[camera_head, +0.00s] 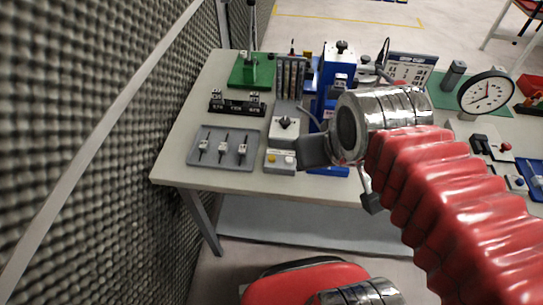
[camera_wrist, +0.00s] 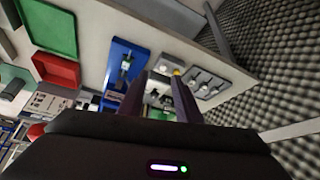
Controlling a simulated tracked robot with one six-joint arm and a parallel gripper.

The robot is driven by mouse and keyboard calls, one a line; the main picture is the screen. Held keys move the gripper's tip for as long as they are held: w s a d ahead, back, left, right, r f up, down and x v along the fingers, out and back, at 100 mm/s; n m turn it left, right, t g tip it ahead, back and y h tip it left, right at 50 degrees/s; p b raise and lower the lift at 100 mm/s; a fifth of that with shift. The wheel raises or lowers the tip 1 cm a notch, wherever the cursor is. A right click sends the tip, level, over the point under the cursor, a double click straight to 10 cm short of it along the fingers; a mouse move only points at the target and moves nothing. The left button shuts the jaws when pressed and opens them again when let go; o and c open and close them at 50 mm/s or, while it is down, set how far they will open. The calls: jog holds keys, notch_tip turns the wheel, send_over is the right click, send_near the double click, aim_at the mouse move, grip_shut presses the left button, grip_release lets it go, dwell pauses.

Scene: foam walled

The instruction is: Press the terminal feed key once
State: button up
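A small grey box (camera_head: 280,161) with a yellow button (camera_head: 271,158) and a white button (camera_head: 289,160) sits near the front edge of the workbench. No label reads clearly, so I cannot tell which button is the feed key. My gripper (camera_head: 308,151) is a dark shape just right of the box, largely seen from the side. In the wrist view my gripper (camera_wrist: 159,74) shows two dark fingers apart with nothing held between them. The yellow button (camera_wrist: 176,72) appears by the tip of the right finger there. Contact cannot be told.
A grey tray (camera_head: 242,158) with several small tools lies left of the box. A grey unit with a dark knob (camera_head: 285,124) stands just behind it, and a blue press (camera_head: 336,70) behind right. A foam wall (camera_head: 110,130) runs along the left. A round gauge (camera_head: 486,92) stands right.

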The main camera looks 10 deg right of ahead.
grip_shut()
dwell(1.4)
